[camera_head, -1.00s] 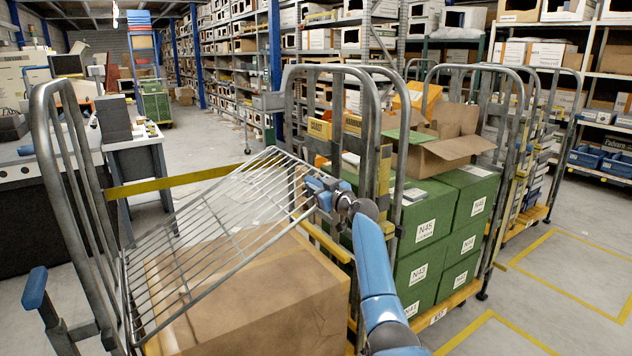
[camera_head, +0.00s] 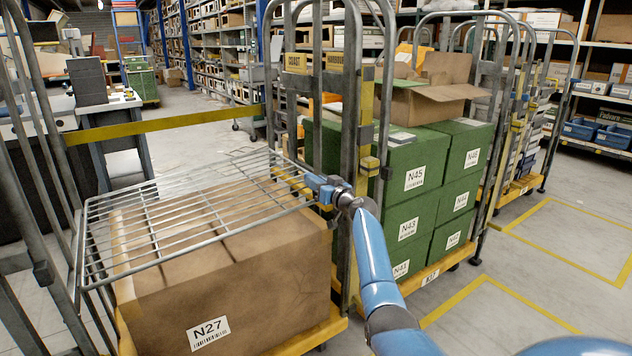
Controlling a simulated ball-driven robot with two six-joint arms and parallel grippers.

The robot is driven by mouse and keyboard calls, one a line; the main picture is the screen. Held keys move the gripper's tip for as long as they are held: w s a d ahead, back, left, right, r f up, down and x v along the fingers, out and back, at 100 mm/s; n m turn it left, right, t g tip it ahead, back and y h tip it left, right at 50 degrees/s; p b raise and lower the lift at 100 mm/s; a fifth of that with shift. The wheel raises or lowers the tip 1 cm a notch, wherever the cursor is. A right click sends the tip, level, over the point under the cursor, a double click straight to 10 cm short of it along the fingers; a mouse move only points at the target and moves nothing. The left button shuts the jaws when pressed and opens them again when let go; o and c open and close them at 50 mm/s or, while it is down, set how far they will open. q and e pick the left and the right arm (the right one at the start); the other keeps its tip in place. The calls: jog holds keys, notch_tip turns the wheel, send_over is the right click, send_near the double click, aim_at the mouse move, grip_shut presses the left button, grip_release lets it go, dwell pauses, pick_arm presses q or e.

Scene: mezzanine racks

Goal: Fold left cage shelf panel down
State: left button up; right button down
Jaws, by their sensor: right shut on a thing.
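The wire shelf panel (camera_head: 198,245) of the left cage lies nearly level, sloping slightly, just above a large brown box (camera_head: 230,290) labelled N27. My right gripper (camera_head: 318,190) is shut on the panel's right edge, near the cage's right side frame. The left cage has tall grey tube frames (camera_head: 350,90) and a yellow base (camera_head: 312,338). I cannot tell whether the panel's left end touches the frame. My left gripper is not in view.
A cage of green crates (camera_head: 415,182) with an open carton (camera_head: 428,100) on top stands directly to the right. A yellow strap (camera_head: 165,124) crosses behind the left cage. Floor with yellow markings (camera_head: 560,235) is clear at the right.

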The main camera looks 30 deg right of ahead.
jog(key=shift+m, duration=0.4)
jog(key=f+b, duration=0.2)
jog(key=f, duration=0.1)
jog(key=f+b, duration=0.1)
jog(key=shift+d+f, duration=0.2)
jog(key=shift+d, duration=0.15)
jog(key=shift+f+b, duration=0.3)
jog(key=shift+a+f, duration=0.1)
jog(key=shift+f, duration=0.15)
jog(key=c, duration=1.1)
grip_release()
jog(key=shift+f, duration=0.1)
jog(key=o, duration=0.3)
jog(key=shift+w+f, duration=0.1)
jog(key=shift+r, duration=0.25)
jog(key=shift+s, duration=0.2)
